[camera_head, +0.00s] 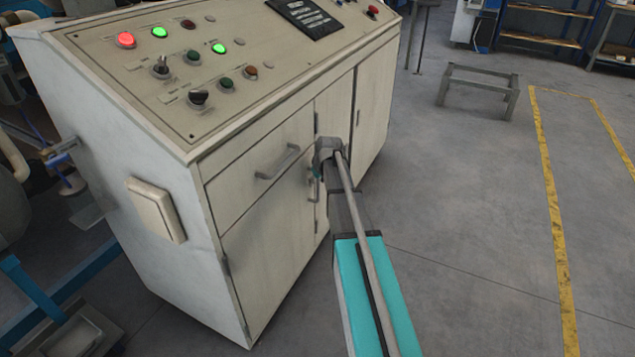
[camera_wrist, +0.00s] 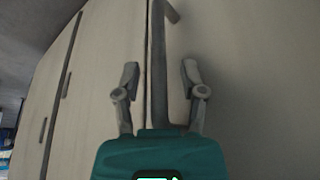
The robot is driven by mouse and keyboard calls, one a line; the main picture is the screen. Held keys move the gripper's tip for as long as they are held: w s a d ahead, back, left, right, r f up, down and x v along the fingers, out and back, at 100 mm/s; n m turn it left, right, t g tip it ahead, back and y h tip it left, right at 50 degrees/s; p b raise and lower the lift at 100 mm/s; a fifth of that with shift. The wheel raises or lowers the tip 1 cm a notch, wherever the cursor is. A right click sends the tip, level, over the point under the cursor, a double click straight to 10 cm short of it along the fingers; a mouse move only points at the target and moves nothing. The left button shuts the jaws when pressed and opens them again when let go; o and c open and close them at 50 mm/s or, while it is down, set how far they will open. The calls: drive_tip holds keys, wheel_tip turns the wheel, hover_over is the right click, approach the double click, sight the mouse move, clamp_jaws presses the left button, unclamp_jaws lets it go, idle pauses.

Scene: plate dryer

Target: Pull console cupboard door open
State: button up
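The beige console (camera_head: 175,235) stands at the left of the head view. Its left cupboard door (camera_head: 268,245) sits below a drawer and looks shut, flush with the front. A grey upright bar handle (camera_wrist: 158,75) shows in the wrist view, close to a door seam. My gripper (camera_head: 322,158) is at the console front near the door edge, and my arm hides part of that area. In the wrist view my gripper (camera_wrist: 160,72) is open, with one finger on each side of the handle. The fingers appear apart from the bar.
A drawer with a grey handle (camera_head: 278,162) is above the door. More narrow doors (camera_head: 372,105) are to the right. A switch box (camera_head: 156,208) sticks out from the console's side. The floor (camera_head: 470,230) to the right is clear up to a low metal stand (camera_head: 478,85).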

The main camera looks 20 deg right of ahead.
clamp_jaws()
drive_tip(key=shift+s, duration=0.15)
